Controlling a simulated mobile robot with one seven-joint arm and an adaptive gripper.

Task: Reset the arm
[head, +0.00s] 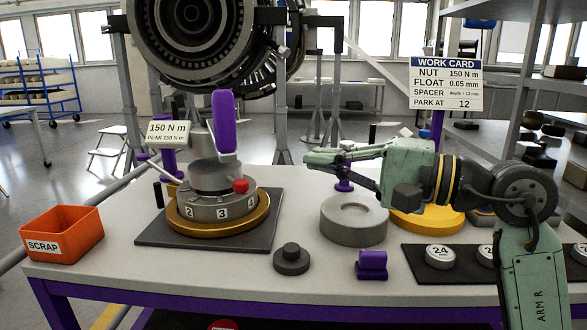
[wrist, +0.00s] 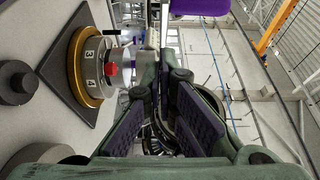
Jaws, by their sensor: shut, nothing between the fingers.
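My arm reaches in from the right of the head view, over the table (head: 110,262). My gripper (head: 312,160) points left, level above the table, with its fingers shut and nothing between them. In the wrist view my gripper (wrist: 165,78) shows its dark finger pads at the middle. To its left in the head view stands the numbered grey fixture (head: 222,208) on a gold ring, with a red knob (head: 240,186) and a purple-handled tool (head: 223,122) on top. The gripper is apart from it. The fixture also shows in the wrist view (wrist: 90,68).
A grey round block (head: 353,228) and a yellow disc (head: 428,222) lie below the arm. A dark knobbed piece (head: 291,260) and a purple block (head: 371,266) stand in front. An orange scrap bin (head: 62,234) is at left. The work card (head: 446,84) stands behind.

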